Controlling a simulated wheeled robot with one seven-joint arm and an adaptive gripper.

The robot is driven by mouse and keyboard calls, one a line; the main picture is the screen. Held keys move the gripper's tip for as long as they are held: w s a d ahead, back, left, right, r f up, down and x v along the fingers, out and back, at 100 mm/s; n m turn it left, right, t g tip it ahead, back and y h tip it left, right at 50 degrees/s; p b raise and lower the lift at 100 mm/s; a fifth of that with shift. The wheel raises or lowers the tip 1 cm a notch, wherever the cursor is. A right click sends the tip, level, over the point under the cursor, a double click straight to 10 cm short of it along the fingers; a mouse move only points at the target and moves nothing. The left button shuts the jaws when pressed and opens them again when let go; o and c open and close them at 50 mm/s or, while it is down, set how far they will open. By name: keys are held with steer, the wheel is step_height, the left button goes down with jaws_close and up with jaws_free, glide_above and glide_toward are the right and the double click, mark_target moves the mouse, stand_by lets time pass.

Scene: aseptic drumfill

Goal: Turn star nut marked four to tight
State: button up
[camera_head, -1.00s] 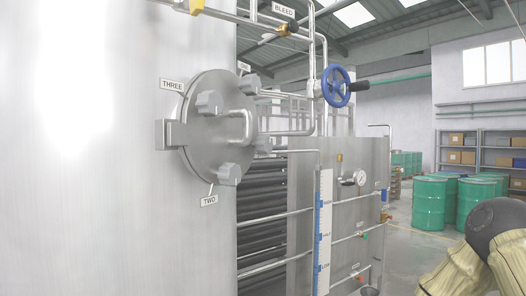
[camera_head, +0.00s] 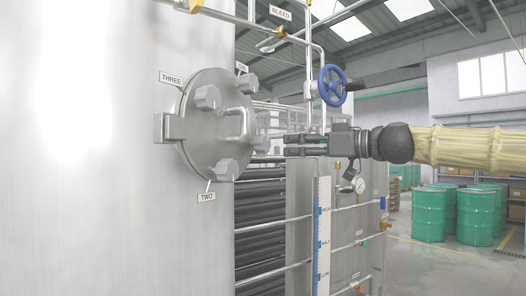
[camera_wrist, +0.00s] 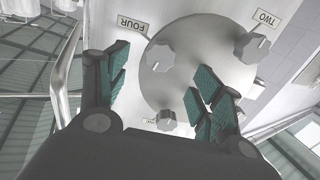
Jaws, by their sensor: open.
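The round steel door (camera_head: 200,140) carries several grey star nuts. In the wrist view, the nut marked four (camera_wrist: 158,56) sits beside the FOUR label (camera_wrist: 132,24), ahead of and roughly between my fingertips. My gripper (camera_head: 284,145) is open and empty, reaching in from the right toward the door's right side. Its spread fingers also show in the wrist view (camera_wrist: 157,72). They appear apart from the nut. In the head view, I cannot tell for sure which nut is marked four; the top label is too small to read.
The nut marked two (camera_wrist: 252,46) and another nut (camera_wrist: 167,121) flank it. A blue handwheel (camera_head: 333,86) and pipes stand above my gripper. A gauge (camera_head: 360,185) and level scale (camera_head: 322,235) are below. Green drums (camera_head: 428,212) stand far right on open floor.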

mark_target(267, 143)
steer(key=p+x, duration=0.1)
steer(key=x, duration=0.2)
steer(key=p+x, duration=0.1)
steer(key=x, duration=0.3)
steer(key=r+p+x, duration=0.1)
steer(key=x, duration=0.2)
steer(key=shift+a, duration=0.3)
steer(key=c, duration=1)
